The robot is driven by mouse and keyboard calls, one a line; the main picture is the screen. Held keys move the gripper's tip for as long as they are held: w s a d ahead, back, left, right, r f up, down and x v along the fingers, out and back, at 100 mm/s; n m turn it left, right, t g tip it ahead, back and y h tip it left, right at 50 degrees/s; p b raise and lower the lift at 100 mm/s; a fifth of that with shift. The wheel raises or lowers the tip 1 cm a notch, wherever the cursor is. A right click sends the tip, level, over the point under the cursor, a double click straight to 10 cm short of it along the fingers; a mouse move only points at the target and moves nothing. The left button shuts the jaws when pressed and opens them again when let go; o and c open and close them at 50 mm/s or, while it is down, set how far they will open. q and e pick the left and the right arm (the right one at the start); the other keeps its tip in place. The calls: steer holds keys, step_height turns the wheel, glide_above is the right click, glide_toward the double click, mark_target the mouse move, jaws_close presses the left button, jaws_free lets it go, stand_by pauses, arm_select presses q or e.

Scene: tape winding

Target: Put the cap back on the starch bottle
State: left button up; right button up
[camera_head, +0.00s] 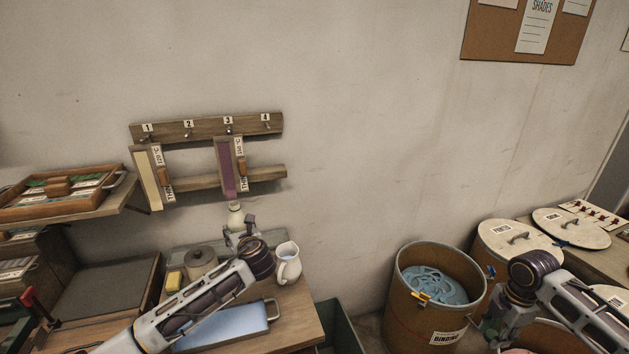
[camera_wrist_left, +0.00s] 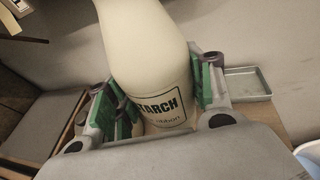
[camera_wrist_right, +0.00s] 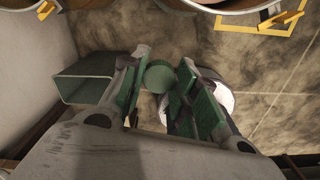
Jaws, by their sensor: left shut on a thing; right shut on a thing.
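The cream starch bottle (camera_head: 236,214) stands upright at the back of the small wooden table, by the wall. My left gripper (camera_head: 240,236) is shut around its body. In the left wrist view the bottle (camera_wrist_left: 150,60) fills the space between the green-padded fingers, its label partly visible and its top out of frame. My right gripper (camera_wrist_right: 155,100) is far to the right, over the floor beside the drums. It is shut on a small round green piece (camera_wrist_right: 159,75) that looks like the cap. In the head view my right gripper (camera_head: 497,332) is partly hidden and the cap cannot be made out.
A drum with blue tape (camera_head: 437,285) stands between the arms. A peg rack (camera_head: 207,128) hangs on the wall above the bottle.

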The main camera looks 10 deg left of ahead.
steer(key=shift+m, duration=0.4)
